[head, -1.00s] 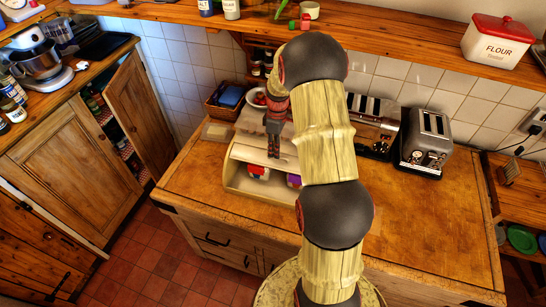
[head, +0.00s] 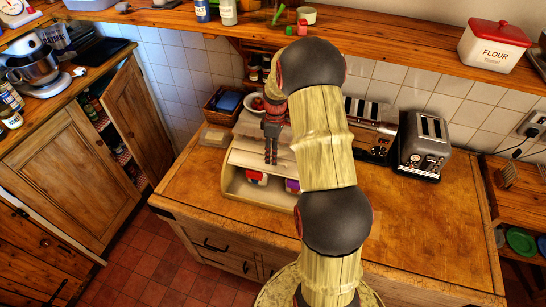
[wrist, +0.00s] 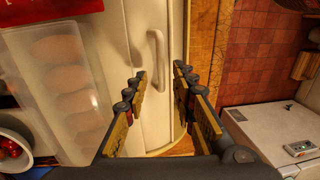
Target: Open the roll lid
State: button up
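The roll lid (head: 247,158) is the pale cover of a cream bin (head: 245,193) on the wooden worktop. The bin's front is partly open below the lid, with a red-and-white item (head: 257,178) and a purple item (head: 292,185) inside. My gripper (head: 271,162) is over the lid, fingers pointing down. In the wrist view, the lid (wrist: 140,30) has a pale bar handle (wrist: 157,60). My gripper (wrist: 160,88) also shows there with its fingers spread and nothing between them; the handle lies just beyond the fingertips. Contact cannot be told.
A clear tray (wrist: 60,85) lies beside the lid in the wrist view. A basket (head: 222,102) and a bowl (head: 257,104) stand behind the bin. A toaster (head: 423,145) stands to the right. The worktop's front right is clear. A shelf (head: 390,36) runs above.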

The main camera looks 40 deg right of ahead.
notch_tip(320, 180, up, 11)
jog(key=d, duration=0.1)
jog(key=shift+w+d+f, duration=0.15)
jog(key=shift+w, duration=0.3)
jog(key=s+a+f+m+t+b, duration=0.1)
jog(key=s+a+m+t+b, duration=0.2)
jog(key=s+a+b, duration=0.7)
jog(key=s+a+f+m+t+h+b, duration=0.1)
jog(key=s+a+m+t+b, duration=0.2)
jog(key=s+a+b, duration=0.6)
jog(key=s+a, duration=0.3)
jog(key=a, duration=0.8)
jog(key=shift+s+b, duration=0.4)
jog(key=shift+r, duration=0.15)
